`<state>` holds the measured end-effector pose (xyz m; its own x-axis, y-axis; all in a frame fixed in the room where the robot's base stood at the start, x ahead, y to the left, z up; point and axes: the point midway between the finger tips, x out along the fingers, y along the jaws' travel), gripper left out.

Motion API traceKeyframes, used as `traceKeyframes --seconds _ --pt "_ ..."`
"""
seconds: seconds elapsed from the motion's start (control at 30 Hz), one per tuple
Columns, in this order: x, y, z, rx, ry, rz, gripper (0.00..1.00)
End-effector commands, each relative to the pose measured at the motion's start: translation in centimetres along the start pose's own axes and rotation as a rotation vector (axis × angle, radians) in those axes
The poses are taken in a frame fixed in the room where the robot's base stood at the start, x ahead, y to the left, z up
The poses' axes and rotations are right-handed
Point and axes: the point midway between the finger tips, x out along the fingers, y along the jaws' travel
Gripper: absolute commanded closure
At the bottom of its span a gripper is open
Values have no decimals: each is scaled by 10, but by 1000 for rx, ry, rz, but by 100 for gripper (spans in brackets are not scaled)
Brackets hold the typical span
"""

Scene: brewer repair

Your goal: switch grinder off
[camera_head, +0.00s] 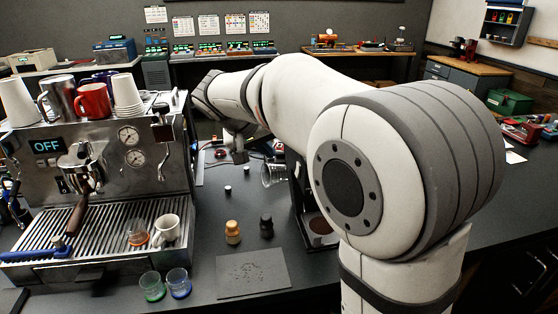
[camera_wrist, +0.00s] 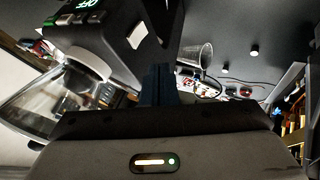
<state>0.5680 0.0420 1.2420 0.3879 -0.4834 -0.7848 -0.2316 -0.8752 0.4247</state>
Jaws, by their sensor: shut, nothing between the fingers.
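The grinder (camera_wrist: 100,35) is a black body at the upper left of the wrist view. Its tilted green display (camera_wrist: 90,5) appears to read OFF, cut by the top edge. A row of small buttons (camera_wrist: 75,19) and a white rocker-like switch (camera_wrist: 138,36) are on it. In the head view the grinder (camera_head: 299,205) is mostly hidden behind my arm, with only a dark strip showing. My gripper (camera_wrist: 160,84) is shut and empty, its dark blue fingers just beyond the white switch in the picture; I cannot tell whether they touch the grinder. My gripper also shows in the head view (camera_head: 239,155).
An espresso machine (camera_head: 105,165) with an OFF display stands at left, cups on top. A clear glass (camera_head: 272,175) is near my gripper. Two small tampers (camera_head: 233,232), a dark mat (camera_head: 252,274) and two small cups (camera_head: 152,287) occupy the front counter.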

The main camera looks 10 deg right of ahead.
Motion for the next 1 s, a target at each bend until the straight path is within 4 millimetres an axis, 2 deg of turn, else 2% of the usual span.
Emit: traceKeyframes --seconds 0.1,0.3,0.47,0.77,0.87,0.97,1.0 --pt "-25 4 -1 1 3 -3 100" --pt "-52 11 -2 0 1 -1 100" --pt "-59 13 -2 0 -1 0 100" --pt "-59 14 -2 0 -3 0 100" --pt "-56 19 8 -9 -17 -17 100" --pt "-45 32 37 -35 -59 -66 100" --pt "-40 38 55 -48 -81 -96 100"
